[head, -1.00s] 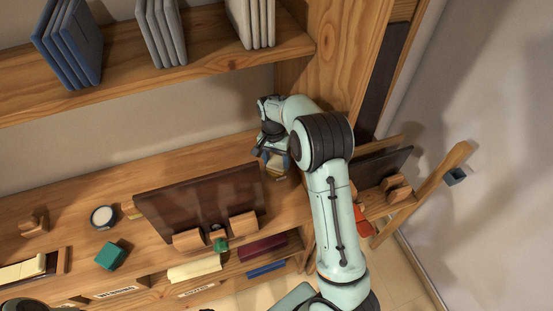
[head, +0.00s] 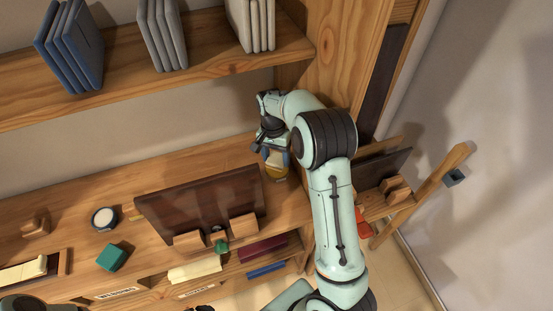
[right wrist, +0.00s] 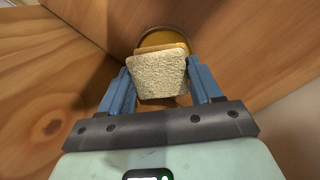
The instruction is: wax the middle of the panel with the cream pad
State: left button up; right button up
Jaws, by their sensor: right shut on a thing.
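My right gripper (head: 270,150) is at the right end of the desk. In the right wrist view its blue fingers (right wrist: 161,88) are shut on the rough cream pad (right wrist: 160,76). The pad is just in front of a round amber tin (right wrist: 178,33); I cannot tell if they touch. The tin shows below the gripper in the head view (head: 277,174). The dark brown panel (head: 195,205) leans on the desk, to the left of the gripper, held by two wooden blocks at its front. My left gripper is not clearly visible.
A round white-topped dish (head: 104,218) and a teal block (head: 111,257) lie left of the panel. A small green object (head: 221,246) sits between the wooden blocks. A shelf with upright books (head: 70,45) is above. A wooden side wall (head: 345,60) stands behind my right arm.

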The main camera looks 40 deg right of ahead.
aim_at(277, 159)
jog(key=shift+r, duration=2.1)
